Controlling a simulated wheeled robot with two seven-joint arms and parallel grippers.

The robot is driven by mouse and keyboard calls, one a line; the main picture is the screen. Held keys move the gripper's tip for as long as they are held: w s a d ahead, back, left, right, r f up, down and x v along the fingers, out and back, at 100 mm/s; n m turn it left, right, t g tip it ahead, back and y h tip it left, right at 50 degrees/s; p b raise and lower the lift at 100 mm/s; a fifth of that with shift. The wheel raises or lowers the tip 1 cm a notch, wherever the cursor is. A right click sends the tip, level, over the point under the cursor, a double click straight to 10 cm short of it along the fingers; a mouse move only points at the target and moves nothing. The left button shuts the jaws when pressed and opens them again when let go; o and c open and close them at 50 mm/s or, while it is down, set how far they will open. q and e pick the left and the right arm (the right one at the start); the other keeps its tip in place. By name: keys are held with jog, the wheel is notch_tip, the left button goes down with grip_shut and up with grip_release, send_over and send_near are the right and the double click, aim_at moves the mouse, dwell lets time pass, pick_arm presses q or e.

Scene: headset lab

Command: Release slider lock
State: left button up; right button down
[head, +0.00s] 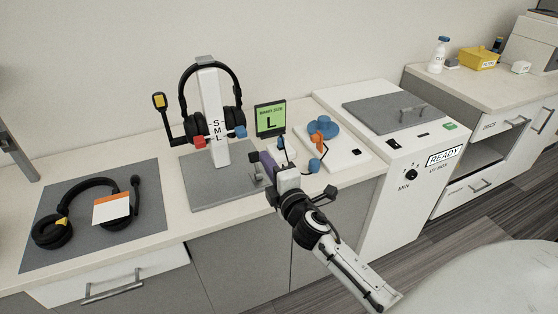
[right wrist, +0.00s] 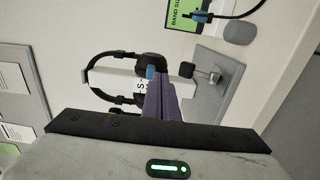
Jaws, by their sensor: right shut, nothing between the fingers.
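A headset (head: 209,66) hangs on a white upright stand (head: 209,110) marked S, M, L on a grey base. A blue block (head: 240,131) is on the right side by the right earcup, and a red block (head: 186,141) is on the left side. Which part is the slider lock I cannot tell for sure. My right gripper (head: 263,165), with purple fingers, is shut and empty, to the right of and below the blue block. In the right wrist view the blue block (right wrist: 150,72) shows just beyond the closed fingertips (right wrist: 157,78); contact cannot be told. My left gripper is out of view.
A green screen (head: 270,119) reading L stands right of the stand. Behind my right gripper is a white board with blue and orange parts (head: 318,139). A second headset (head: 96,190) with a card lies on a grey mat at left. A white UV box (head: 408,180) stands at right.

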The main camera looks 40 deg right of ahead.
jog(key=s+a+r, duration=0.1)
jog(key=s+r, duration=0.2)
jog(key=s, duration=0.2)
jog(key=shift+s+a+p, duration=0.15)
jog(key=shift+s+p, duration=0.1)
jog(key=shift+p, duration=0.05)
jog(key=shift+r, duration=0.1)
jog(key=s+a+f+m+g+y, duration=0.2)
jog(key=s+a+f+m, duration=0.15)
jog(key=f, duration=0.45)
jog(key=s+a+f+m+g+y, duration=0.1)
jog(key=s+a+f+m+g, duration=0.15)
jog(key=s+f, duration=0.4)
jog(key=s+a+f+m+g+y, duration=0.3)
jog(key=s+a+f+m, duration=0.4)
jog(key=s+a+f, duration=0.3)
jog(key=s+f+g, duration=0.1)
jog(key=s+f, duration=0.1)
jog(key=s, duration=0.2)
jog(key=shift+a+f, duration=0.15)
jog(key=shift+f, duration=0.15)
